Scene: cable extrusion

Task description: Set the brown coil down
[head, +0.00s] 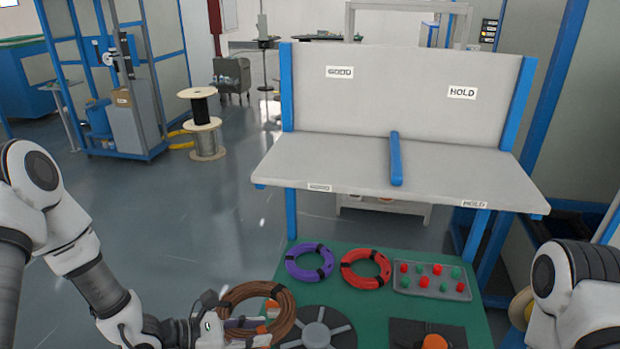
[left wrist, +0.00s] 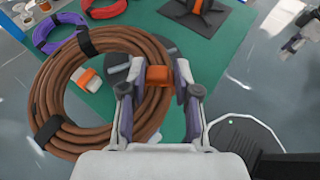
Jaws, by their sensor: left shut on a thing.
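The brown coil (head: 231,297) is a thick ring with black bands, at the left edge of the green table in the head view. My left gripper (head: 262,329) is shut on the near right side of its ring. In the left wrist view the coil (left wrist: 52,82) fills the left side, and an orange band shows between the fingertips of the gripper (left wrist: 158,82). I cannot tell whether the coil touches the table. A small right gripper (left wrist: 290,44) seems to show at the right edge of the left wrist view, its jaws unclear.
The green table (head: 375,312) holds a purple coil (head: 291,264), a red coil (head: 346,271), a grey tray of red and green pegs (head: 432,293) and a grey disc (head: 317,334). Behind, a raised grey shelf (head: 330,163) has GOOD and HOLD sides with a blue divider (head: 396,160); it is empty.

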